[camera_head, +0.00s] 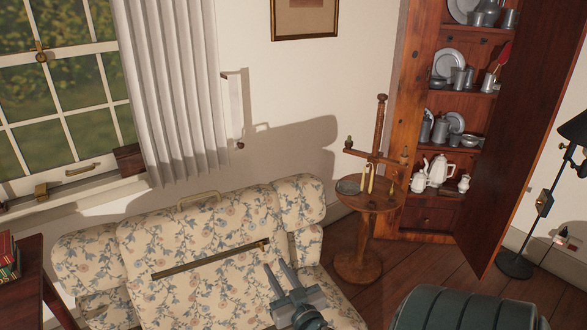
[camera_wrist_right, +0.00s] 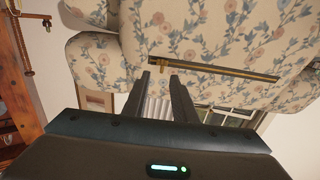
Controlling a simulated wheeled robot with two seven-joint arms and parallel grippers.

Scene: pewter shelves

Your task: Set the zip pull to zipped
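A long zip (camera_head: 208,261) runs slantwise across the floral cushion of the sofa (camera_head: 85,256). It shows as a dark line with a brass-coloured edge. The small zip pull (camera_head: 264,243) appears at the zip's right end; in the right wrist view it is near the zip's left end (camera_wrist_right: 162,56). My right gripper (camera_head: 276,265) is open and empty, just in front of and below that end in the head view. In the right wrist view its two fingertips (camera_wrist_right: 160,76) point towards the pull, apart from it. My left gripper is not in view.
A beige handle (camera_head: 198,198) stands on the sofa's upper edge. A small round table (camera_head: 385,202) with candles is right of the sofa. An open cupboard (camera_head: 422,160) holds pewter. A dark green ridged object (camera_head: 465,310) is at the lower right, a dark table (camera_head: 30,280) at left.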

